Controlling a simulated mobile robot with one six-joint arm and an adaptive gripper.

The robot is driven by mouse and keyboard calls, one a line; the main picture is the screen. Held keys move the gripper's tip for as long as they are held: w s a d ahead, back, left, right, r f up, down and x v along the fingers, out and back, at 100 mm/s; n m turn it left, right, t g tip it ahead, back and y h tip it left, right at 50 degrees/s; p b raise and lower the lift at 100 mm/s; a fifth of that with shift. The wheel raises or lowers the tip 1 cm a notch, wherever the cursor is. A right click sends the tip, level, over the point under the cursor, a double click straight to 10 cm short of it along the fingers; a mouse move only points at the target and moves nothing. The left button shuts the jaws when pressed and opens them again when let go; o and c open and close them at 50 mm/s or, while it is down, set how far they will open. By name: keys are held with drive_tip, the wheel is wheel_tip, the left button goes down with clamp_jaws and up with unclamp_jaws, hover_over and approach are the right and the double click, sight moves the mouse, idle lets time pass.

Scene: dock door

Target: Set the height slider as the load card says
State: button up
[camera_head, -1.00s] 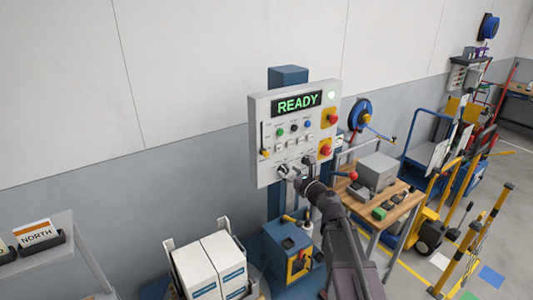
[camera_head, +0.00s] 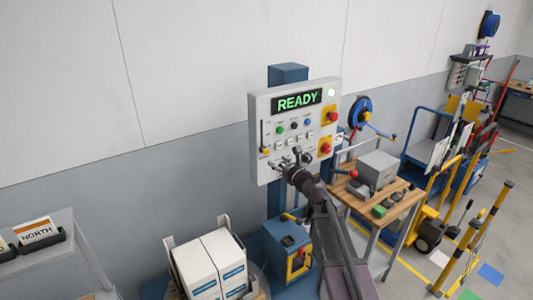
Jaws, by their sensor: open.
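The control panel (camera_head: 268,100) is a light grey box on a blue post, with a green READY display (camera_head: 297,101) at its top. The height slider (camera_head: 265,149) is a vertical slot at the panel's left edge, with a yellow knob near its bottom end. My gripper (camera_head: 291,159) is open in front of the panel's lower part, right of the slider and apart from its knob. It covers some of the lower controls. I cannot pick out the load card for certain; a card marked NORTH (camera_head: 39,230) stands at the lower left.
White boxes (camera_head: 213,262) stand below left. A wooden-topped bench (camera_head: 392,211) with a grey box is at the right. The wall left of the panel is clear.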

sight(267, 152)
drive_tip(key=x, duration=0.7)
drive_tip(key=shift+w+a, duration=0.2)
drive_tip(key=shift+w, duration=0.05)
clamp_jaws()
